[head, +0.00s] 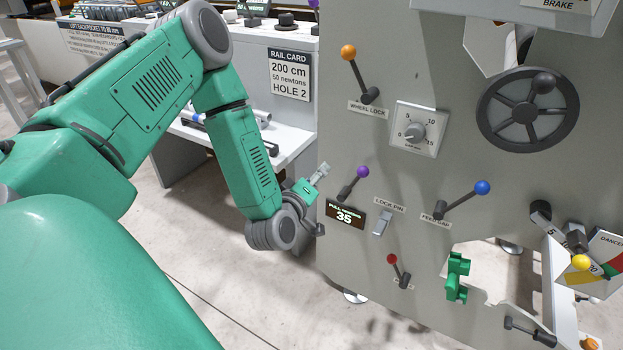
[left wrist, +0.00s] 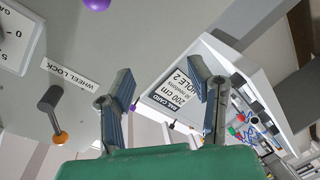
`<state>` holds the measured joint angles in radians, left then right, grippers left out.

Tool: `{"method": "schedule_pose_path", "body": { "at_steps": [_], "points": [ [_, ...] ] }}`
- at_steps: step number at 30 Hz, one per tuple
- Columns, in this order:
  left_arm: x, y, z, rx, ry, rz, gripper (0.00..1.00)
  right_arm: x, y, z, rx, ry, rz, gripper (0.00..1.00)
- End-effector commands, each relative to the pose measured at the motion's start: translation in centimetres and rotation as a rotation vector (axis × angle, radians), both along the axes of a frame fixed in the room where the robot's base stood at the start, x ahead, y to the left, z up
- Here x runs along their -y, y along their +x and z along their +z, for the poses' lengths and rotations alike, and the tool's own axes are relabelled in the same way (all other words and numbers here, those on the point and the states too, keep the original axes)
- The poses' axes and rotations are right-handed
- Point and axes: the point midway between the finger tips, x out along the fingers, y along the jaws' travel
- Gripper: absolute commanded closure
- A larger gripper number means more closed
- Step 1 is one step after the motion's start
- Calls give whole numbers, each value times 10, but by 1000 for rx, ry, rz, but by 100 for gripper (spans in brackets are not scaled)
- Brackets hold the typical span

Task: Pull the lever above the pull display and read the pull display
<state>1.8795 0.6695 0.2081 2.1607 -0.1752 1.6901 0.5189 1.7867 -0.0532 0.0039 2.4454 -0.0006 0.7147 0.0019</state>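The lever (head: 354,184) with a purple knob stands on the grey panel, just above the pull display (head: 345,214). The dark display is labelled PULL and shows 35 in lit digits. My left gripper (head: 318,176) is beside the panel's left edge, left of the purple knob and apart from it. In the left wrist view its two fingers (left wrist: 165,82) are spread with nothing between them. A purple knob (left wrist: 97,4) is cut off at the top of that view. My right gripper is not in view.
The panel also carries the orange wheel lock lever (head: 360,75), a dial (head: 414,131), a handwheel (head: 527,109), a lock pin switch (head: 382,222), a blue lever (head: 461,200) and a red lever (head: 399,271). A rail card (head: 289,76) reads 200 cm, 50 newtons, hole 2.

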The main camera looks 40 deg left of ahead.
Motion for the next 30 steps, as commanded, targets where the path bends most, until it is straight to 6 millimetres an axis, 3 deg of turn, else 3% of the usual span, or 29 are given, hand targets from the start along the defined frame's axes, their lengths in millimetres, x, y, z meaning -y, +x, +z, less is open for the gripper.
{"method": "schedule_pose_path", "body": {
  "at_steps": [3, 9, 26, 30],
  "points": [
    [7, -18, 2, -1, -1, -2, 53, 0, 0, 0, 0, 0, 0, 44],
    [12, -31, 4, 1, -1, -1, 53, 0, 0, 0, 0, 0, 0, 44],
    [12, -31, 5, 3, 0, -2, 53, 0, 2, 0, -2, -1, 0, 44],
    [32, -34, -3, -83, 23, -69, 53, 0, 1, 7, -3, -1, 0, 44]
  ]
}}
